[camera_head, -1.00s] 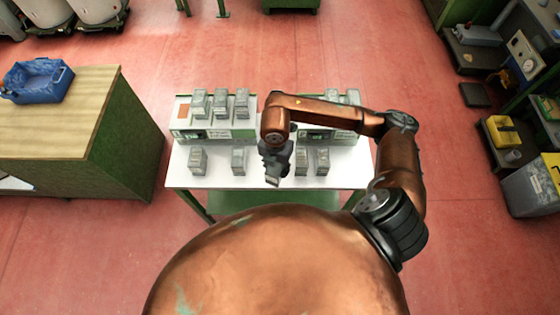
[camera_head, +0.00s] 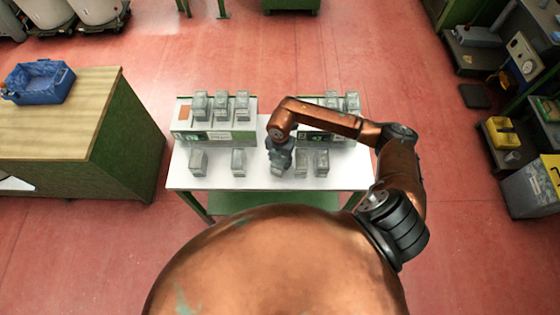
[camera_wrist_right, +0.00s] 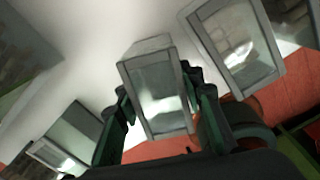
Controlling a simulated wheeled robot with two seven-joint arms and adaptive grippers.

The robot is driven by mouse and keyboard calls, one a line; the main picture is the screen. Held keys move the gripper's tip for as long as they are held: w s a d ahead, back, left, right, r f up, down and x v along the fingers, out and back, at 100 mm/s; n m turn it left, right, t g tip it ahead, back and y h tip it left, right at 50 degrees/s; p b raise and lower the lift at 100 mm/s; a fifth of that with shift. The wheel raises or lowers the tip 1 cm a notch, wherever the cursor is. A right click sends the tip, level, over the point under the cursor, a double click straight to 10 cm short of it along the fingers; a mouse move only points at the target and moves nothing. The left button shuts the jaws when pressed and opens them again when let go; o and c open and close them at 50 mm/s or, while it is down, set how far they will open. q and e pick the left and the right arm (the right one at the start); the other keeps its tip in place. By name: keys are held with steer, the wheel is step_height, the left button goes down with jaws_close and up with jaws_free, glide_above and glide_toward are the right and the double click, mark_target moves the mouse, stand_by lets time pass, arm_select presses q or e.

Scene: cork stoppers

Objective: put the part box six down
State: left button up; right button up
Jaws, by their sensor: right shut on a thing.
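My right gripper (camera_head: 280,154) is over the front strip of the white table (camera_head: 219,180), between two pairs of grey boxes. In the right wrist view its fingers (camera_wrist_right: 158,118) are shut on a small grey box with clear panels (camera_wrist_right: 155,88), the part box. In the head view the box is mostly hidden below the gripper. I cannot tell whether its base touches the table. One similar box (camera_wrist_right: 235,45) is close on its right in the wrist view, and another (camera_wrist_right: 72,134) is farther off on its left. My left gripper is not in view.
Boxes stand along the front strip at left (camera_head: 198,162), left-centre (camera_head: 238,162) and right (camera_head: 321,162). Behind them are two green-edged racks, left (camera_head: 217,136) and right (camera_head: 340,139), carrying more boxes. A wooden-topped cabinet (camera_head: 70,125) with a blue crate (camera_head: 38,82) stands left.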

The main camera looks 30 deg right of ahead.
steer(key=shift+f, duration=0.15)
steer(key=o, duration=1.3)
steer(key=shift+c, duration=0.2)
steer(key=shift+r, duration=0.35)
step_height(320, 180, up, 12)
steer(key=shift+f+b, duration=0.15)
steer(key=shift+b, duration=0.2)
steer(key=shift+a, duration=0.15)
